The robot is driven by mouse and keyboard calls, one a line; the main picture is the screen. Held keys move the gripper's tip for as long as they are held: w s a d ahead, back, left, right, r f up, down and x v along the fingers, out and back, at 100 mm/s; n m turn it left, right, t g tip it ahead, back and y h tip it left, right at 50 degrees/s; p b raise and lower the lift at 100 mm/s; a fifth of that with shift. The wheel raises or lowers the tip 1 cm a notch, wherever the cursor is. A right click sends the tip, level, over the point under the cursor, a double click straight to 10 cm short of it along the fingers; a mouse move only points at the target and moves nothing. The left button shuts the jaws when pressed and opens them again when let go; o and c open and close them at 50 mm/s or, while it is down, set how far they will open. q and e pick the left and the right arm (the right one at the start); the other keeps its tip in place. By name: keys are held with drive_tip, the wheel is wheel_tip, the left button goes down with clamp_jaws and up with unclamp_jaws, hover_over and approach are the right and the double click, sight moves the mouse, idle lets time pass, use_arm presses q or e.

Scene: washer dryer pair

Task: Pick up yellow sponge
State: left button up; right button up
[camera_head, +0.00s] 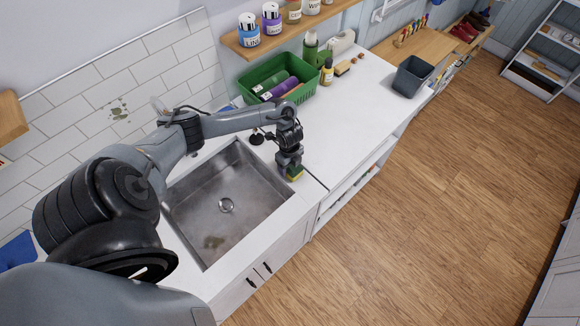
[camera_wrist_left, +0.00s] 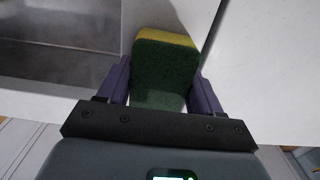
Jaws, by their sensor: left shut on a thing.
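The yellow sponge (camera_head: 296,173) has a green scouring side. It is at the front right corner of the sink, by the white counter. My left gripper (camera_head: 290,170) is over it, pointing down. In the left wrist view the sponge (camera_wrist_left: 166,66) sits between the two purple fingers of my left gripper (camera_wrist_left: 160,88), green side facing the camera and a yellow strip at its far edge. The fingers are shut on it. I cannot tell whether the sponge touches the counter. My right gripper is not in view.
The metal sink (camera_head: 240,215) lies left of the gripper. A green basket (camera_head: 262,75) with bottles stands behind on the counter. A dark bin (camera_head: 410,76) stands at the far right of the counter. The counter (camera_head: 350,120) between them is mostly clear.

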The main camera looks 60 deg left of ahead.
use_arm(q)
drive_tip(key=shift+r, duration=0.5)
wheel_tip(320, 180, up, 4)
drive_tip(key=shift+w+d+f, duration=0.15)
drive_tip(key=shift+f, duration=0.1)
drive_tip(key=w+d+r+p, duration=0.3)
drive_tip(key=w+d+r, duration=0.3)
drive_tip(key=d, duration=0.3)
drive_tip(key=shift+d+r, duration=0.2)
drive_tip(key=shift+r, duration=0.05)
drive_tip(key=shift+w, duration=0.1)
